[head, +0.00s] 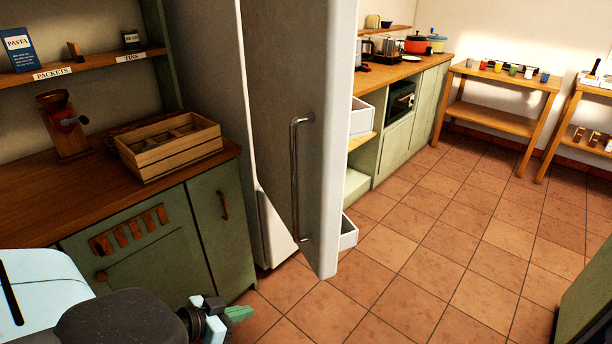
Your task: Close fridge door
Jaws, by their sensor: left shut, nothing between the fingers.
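The fridge door (275,110) is a tall grey panel with a pale edge, standing open in the middle of the head view. Its upright metal handle (295,180) faces me. White door bins (361,117) show past its right edge. The fridge body (205,75) is partly visible to the left, behind the door; its inside is hidden. My left gripper (238,314) is at the bottom, low and left of the door's lower edge. Its green-tipped fingers are shut and empty, apart from the door and handle. My right gripper is out of view.
A green cabinet (160,265) with a wooden top holds a wooden crate (170,150) and a coffee grinder (62,125) at left. Tiled floor (430,265) is clear right of the door. A wooden side table (500,120) stands far back. A dark green edge (590,290) shows bottom right.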

